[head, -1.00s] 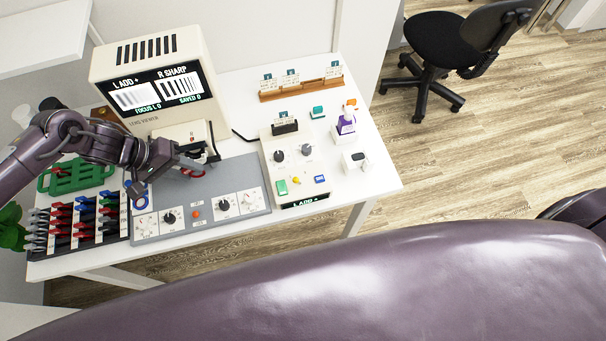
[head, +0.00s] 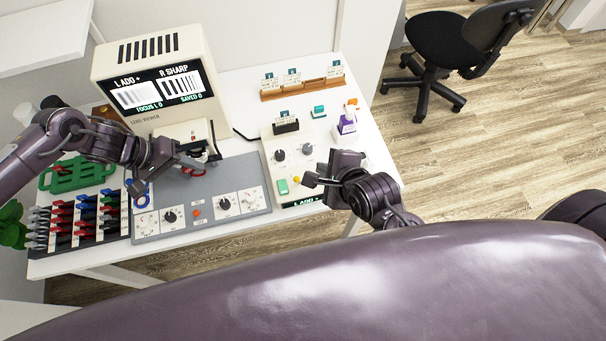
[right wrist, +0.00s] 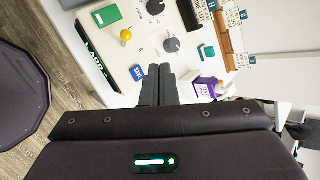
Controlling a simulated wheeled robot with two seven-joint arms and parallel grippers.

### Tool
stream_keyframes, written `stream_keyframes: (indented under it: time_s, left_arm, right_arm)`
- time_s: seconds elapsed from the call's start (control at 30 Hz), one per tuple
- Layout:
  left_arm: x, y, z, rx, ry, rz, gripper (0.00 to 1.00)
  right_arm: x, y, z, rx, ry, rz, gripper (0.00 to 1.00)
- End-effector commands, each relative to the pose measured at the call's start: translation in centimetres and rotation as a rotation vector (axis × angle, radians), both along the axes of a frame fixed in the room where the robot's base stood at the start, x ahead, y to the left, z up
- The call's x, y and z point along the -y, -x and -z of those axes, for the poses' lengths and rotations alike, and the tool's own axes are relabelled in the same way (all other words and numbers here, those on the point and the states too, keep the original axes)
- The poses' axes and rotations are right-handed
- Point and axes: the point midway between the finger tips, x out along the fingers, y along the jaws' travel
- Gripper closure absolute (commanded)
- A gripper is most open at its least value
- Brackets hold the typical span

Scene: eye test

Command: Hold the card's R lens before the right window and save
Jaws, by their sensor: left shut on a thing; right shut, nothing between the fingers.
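The lens viewer (head: 160,75) stands at the back left; its screen reads "L ADD +", "R SHARP", "FOCUS L 0" and "SAVED 0". My left gripper (head: 205,163) is shut on a red-handled lens (head: 194,171) at the viewer's front; the lens is mostly hidden, and I cannot tell its exact place before the window. A card (head: 286,114) stands in a holder on the white console (head: 268,150). My right gripper (head: 307,180) is shut and empty over the console's front. In the right wrist view its fingers (right wrist: 160,75) are beside the blue SAVE key (right wrist: 138,72), apart from it as far as I can tell.
A lens rack (head: 75,222) with red, blue and grey handles is at the left, near a green tray (head: 75,174). A grey panel with dials (head: 185,185) lies in front of the viewer. A wooden card rack (head: 303,88) and a purple-labelled bottle (head: 347,125) stand behind the right gripper.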

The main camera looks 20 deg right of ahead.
Motion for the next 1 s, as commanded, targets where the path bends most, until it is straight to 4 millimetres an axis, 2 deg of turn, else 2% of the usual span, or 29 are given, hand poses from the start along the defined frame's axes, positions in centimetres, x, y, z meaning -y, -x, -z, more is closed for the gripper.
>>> stream_keyframes:
  time_s: [0.1,0.2,0.57,0.77,1.0]
  left_arm:
    - [0.0,0.0,0.0,0.0,0.0,0.0,0.88]
    - [0.0,0.0,0.0,0.0,0.0,0.0,0.88]
    - [0.0,0.0,0.0,0.0,0.0,0.0,0.88]
    - [0.0,0.0,0.0,0.0,0.0,0.0,0.88]
    - [0.0,0.0,0.0,0.0,0.0,0.0,0.88]
  right_arm:
    - [0.6,-1.5,-1.7,-0.015,-0.12,0.157,1.0]
    - [0.9,-1.9,-2.3,-0.024,-0.171,0.222,1.0]
    - [1.0,-2.0,-2.4,-0.029,-0.185,0.24,1.0]
    - [1.0,-2.0,-1.2,-0.031,-0.181,0.239,1.0]
    - [1.0,-2.0,2.1,-0.03,-0.179,0.236,1.0]
